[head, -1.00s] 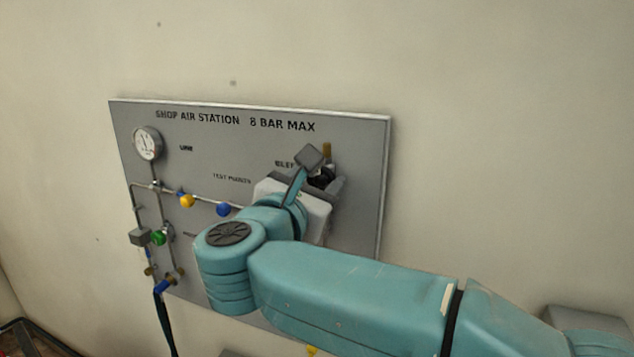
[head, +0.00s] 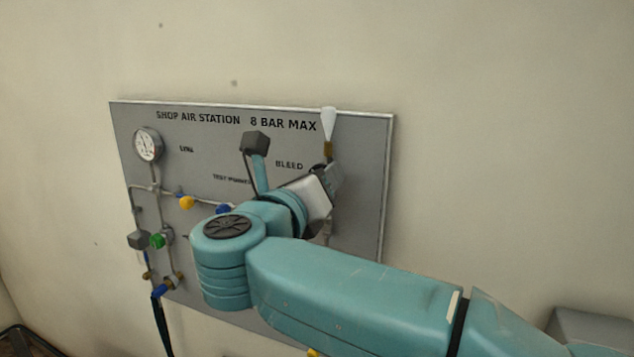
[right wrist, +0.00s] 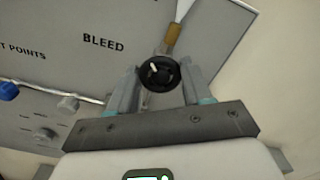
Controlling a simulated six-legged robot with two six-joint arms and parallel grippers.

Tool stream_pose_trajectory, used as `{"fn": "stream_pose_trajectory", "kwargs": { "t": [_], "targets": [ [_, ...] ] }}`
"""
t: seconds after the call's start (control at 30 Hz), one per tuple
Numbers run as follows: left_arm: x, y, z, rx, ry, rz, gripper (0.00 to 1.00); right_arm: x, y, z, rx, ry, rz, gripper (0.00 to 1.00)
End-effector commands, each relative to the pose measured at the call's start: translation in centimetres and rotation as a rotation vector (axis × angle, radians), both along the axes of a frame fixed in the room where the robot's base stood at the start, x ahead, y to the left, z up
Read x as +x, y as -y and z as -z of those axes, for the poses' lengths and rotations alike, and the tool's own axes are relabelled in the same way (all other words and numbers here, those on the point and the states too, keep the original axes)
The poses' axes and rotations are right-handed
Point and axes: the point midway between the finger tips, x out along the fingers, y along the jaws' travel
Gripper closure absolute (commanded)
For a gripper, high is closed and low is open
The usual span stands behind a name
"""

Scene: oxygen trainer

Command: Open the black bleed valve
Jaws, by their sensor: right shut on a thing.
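The black bleed valve knob (right wrist: 166,82), round with a white pointer mark, shows in the right wrist view below and right of the word BLEED. My right gripper (right wrist: 160,84) is shut on it, one finger on each side. In the head view my right gripper (head: 326,178) is turned at the panel below the brass outlet (head: 328,149) and mostly hides the knob. A white cone-shaped plume (head: 328,122) stands above the outlet. The outlet (right wrist: 172,38) and plume (right wrist: 182,9) also show in the right wrist view. My left gripper is out of view.
The grey panel (head: 355,160) hangs on a pale wall. A round gauge (head: 147,145), a yellow knob (head: 187,202), a green knob (head: 158,241) and a blue fitting (head: 165,287) with a hose are on its left. My right arm covers the lower right of the panel.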

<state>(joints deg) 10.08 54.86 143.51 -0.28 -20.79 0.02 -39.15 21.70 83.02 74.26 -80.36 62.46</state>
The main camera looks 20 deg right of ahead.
Motion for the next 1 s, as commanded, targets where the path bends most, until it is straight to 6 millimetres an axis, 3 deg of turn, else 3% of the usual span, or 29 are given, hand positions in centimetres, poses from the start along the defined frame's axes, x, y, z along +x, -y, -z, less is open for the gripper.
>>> {"fn": "stream_pose_trajectory", "kwargs": {
  "t": [1.0],
  "targets": [
    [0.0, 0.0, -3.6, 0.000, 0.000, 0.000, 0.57, 0.1, 0.1, 0.1, -0.749, -0.614, 0.005, 0.81]
  ]
}}
